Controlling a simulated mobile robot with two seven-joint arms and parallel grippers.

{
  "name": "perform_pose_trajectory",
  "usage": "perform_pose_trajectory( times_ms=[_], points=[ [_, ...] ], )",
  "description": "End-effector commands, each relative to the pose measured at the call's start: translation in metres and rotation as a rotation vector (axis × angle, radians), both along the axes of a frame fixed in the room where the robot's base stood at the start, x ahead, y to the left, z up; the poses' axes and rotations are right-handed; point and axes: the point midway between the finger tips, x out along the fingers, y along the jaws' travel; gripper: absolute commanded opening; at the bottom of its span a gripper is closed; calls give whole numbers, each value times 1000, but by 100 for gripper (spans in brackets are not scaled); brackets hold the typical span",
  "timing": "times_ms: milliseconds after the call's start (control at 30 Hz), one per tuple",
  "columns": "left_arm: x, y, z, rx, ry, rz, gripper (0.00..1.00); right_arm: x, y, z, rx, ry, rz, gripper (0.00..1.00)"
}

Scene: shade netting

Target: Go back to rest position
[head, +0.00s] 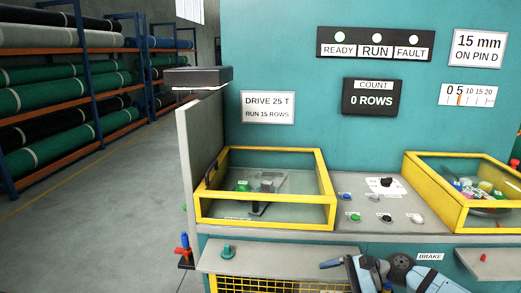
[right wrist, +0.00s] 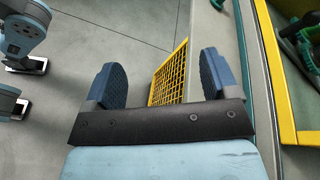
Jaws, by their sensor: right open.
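My right gripper (head: 337,264) is low in the head view, in front of the teal machine, its arm coming in from the bottom right. In the right wrist view its two blue fingers (right wrist: 161,76) stand wide apart with nothing between them. The yellow mesh panel (right wrist: 168,75) shows beyond the gap. My left gripper is not identifiable in either view. Pale blue parts of my own body show at the left edge of the right wrist view.
The teal machine (head: 270,55) carries two yellow-framed bins (head: 330,185) (head: 408,180) and a button panel (head: 399,206). A grey ledge (head: 290,262) juts out below. Racks with fabric rolls (head: 60,100) stand at the left; the floor (head: 110,220) before them is clear.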

Motion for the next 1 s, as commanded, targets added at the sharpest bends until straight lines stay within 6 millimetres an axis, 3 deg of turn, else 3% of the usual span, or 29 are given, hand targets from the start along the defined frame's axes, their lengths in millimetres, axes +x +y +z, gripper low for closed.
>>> perform_pose_trajectory(
  times_ms=[33, 100, 233, 367, 500, 633, 667, 800, 1000],
  points=[
    [-3, 1, -2, 2, 6, -2, 0, -16, 23, -6, 138, 155, -77, 81],
    [-5, 2, -4, 6, 11, -4, 0, -29, 45, -8, 328, 389, -190, 81],
    [-7, 3, -5, 11, 13, -9, 0, -50, 63, -15, 677, 867, -381, 81],
    [-7, 3, -5, 12, 13, -10, 0, -70, 60, -35, 1030, 1379, -545, 81],
    [-5, 3, -4, 11, 9, -8, 0, -100, 42, -74, 1432, 1937, -688, 81],
    [-4, 2, -3, 8, 7, -6, 0, -138, 24, -116, 1799, 2376, -772, 81],
    [-3, 2, -3, 6, 7, -5, 0, -147, 20, -124, -1819, -2384, 760, 81],
    [-3, 0, -2, 1, 7, -1, 0, -189, 7, -159, -1620, -2018, 595, 81],
    [-2, -1, -2, -4, 5, 2, 0, -251, -3, -195, -1403, -1576, 414, 81]
  ],
)
